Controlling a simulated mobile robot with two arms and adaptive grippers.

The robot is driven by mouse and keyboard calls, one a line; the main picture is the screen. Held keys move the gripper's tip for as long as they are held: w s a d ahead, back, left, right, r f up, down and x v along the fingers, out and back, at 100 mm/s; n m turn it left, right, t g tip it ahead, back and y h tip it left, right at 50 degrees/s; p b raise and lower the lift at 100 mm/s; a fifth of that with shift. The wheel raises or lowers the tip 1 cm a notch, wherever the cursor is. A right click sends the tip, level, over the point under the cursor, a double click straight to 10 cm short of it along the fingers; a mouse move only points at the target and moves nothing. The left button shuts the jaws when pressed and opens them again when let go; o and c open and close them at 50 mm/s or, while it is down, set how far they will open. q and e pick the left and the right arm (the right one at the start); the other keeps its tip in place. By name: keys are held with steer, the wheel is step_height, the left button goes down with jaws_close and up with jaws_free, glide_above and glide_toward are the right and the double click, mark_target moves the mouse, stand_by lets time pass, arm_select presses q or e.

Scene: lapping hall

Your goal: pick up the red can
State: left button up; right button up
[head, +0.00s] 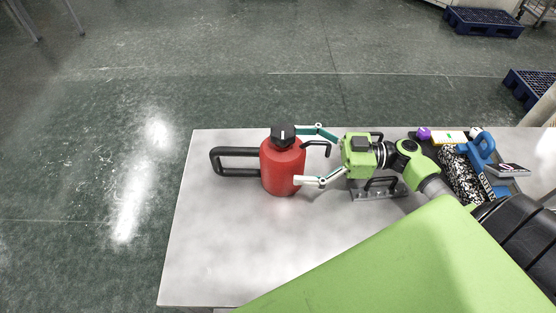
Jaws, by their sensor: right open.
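The red can (282,168) stands upright on the grey table (215,265), near its far left part. It has a black cap on top and a large black handle that sticks out to the left. My right gripper (300,155) comes in from the right and is open. One finger reaches past the can's far side near the cap, the other lies at its near right side. I cannot tell whether the fingers touch the can. My left gripper is not in view.
A metal piece with black handles (378,192) lies under my right wrist. A dark tray of tools (463,175), with a blue tool and a purple knob, stands at the right. The table's front left is clear. Blue pallets (484,22) lie on the floor beyond.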

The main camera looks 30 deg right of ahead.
mark_target(269, 161)
steer(key=shift+x, duration=1.15)
steer(key=shift+w+a, duration=0.1)
steer(key=shift+a, duration=0.1)
steer(key=c, duration=1.6)
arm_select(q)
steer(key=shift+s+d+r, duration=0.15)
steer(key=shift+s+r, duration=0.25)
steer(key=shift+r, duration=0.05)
arm_select(e)
steer(key=shift+r, duration=0.15)
steer(key=shift+c, duration=1)
